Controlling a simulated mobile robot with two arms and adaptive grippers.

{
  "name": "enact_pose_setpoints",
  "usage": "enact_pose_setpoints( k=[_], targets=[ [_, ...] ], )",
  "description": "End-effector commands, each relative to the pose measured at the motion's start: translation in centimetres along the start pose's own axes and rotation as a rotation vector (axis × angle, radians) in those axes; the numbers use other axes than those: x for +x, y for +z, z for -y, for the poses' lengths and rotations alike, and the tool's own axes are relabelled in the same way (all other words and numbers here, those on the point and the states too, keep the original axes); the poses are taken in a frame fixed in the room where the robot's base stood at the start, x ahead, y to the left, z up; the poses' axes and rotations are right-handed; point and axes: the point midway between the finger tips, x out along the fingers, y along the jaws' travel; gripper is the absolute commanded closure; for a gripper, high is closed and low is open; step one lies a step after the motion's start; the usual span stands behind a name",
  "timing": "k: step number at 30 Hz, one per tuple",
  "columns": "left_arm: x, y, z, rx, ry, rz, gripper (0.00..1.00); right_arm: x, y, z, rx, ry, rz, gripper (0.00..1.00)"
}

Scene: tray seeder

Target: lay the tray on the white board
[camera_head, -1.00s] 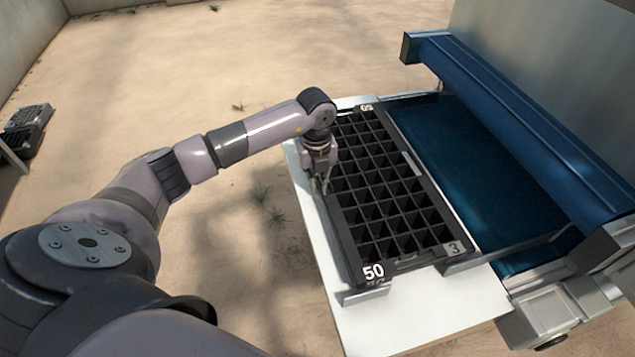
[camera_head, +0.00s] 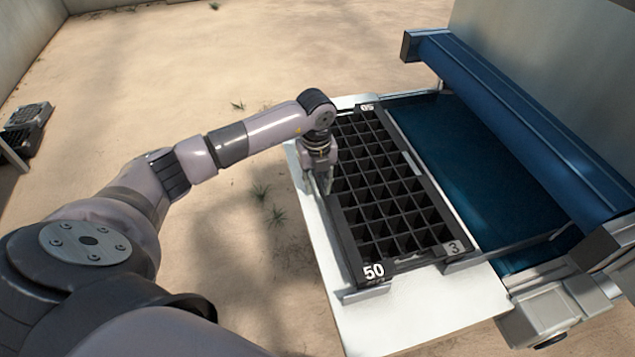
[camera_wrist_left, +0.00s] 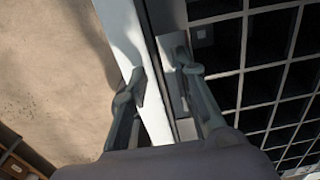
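The black tray (camera_head: 352,247), with many square cells and the labels 50 and 3, lies flat on the white board (camera_head: 420,318). Its rim also shows in the left wrist view (camera_wrist_left: 162,18). My left gripper (camera_head: 320,190) is at the tray's left long edge. In the left wrist view my left gripper (camera_wrist_left: 160,80) has its fingers apart, one over the board's edge strip and one over the tray rim. Nothing is clamped between them. My right gripper is in neither view.
A blue belt (camera_head: 480,165) and a blue beam (camera_head: 520,115) of the seeder stand right of the tray. A metal bracket (camera_head: 365,293) sits at the tray's near end. Other trays (camera_head: 28,118) stand at far left. Sandy floor lies left of the board.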

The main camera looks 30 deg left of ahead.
Motion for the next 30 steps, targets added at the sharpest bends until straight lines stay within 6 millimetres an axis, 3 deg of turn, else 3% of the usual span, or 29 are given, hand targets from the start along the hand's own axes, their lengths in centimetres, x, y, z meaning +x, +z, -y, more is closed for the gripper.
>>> enact_pose_setpoints(
  k=[5, 18, 24, 30],
  targets=[
    [-2.1, 0.1, 0.1, 0.001, -0.004, 0.004, 0.74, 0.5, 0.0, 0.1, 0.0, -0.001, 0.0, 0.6],
    [-10.7, 0.1, 0.1, 0.0, -0.003, 0.003, 0.74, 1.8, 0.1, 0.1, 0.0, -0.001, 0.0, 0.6],
    [-12.0, 0.0, 0.0, 0.0, -0.001, 0.0, 0.74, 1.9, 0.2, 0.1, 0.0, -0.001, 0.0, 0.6],
    [-12.1, 0.0, 0.0, 0.0, -0.001, 0.0, 0.74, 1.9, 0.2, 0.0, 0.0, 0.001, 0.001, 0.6]
  ],
)
